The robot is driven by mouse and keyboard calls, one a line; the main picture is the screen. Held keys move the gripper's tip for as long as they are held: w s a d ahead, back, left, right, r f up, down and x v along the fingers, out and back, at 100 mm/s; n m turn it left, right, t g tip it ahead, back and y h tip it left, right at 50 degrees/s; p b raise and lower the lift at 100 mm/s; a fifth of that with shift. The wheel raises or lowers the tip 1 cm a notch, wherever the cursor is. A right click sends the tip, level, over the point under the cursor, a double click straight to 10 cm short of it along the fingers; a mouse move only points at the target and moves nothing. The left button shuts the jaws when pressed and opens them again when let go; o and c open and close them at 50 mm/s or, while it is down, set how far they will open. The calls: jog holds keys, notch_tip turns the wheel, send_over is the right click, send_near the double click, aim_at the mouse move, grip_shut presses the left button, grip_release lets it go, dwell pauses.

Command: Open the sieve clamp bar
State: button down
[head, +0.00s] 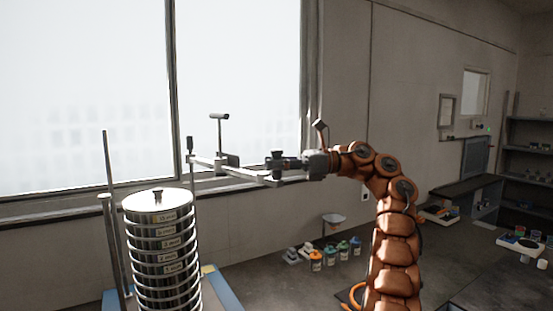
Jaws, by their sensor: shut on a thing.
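The sieve stack (161,240) stands upright at the lower left, a column of round metal sieves with labels and a lid with a small knob on top. The grey clamp bar (240,173) reaches from near the dark-topped right post (190,146) out to the right, clear of the stack's lid. A T-handled screw (219,128) stands up from the bar. My gripper (274,166), coming from the right, is shut on the bar's right end. The fingers' exact contact is too small to see clearly.
Upright rods (108,163) stand left of the stack, on a blue-edged base (222,289). A large window and wall are behind. Several small jars (330,256) stand on the counter at the lower middle. A shelf unit (530,150) is at the far right. The air above the stack is free.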

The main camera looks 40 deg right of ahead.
jog(key=shift+d+p, duration=0.35)
jog(key=shift+p, duration=0.05)
dwell(0.4)
jog(key=c, duration=0.9)
grip_release()
jog(key=shift+a+f+b, duration=0.1)
jog(key=shift+b, duration=0.2)
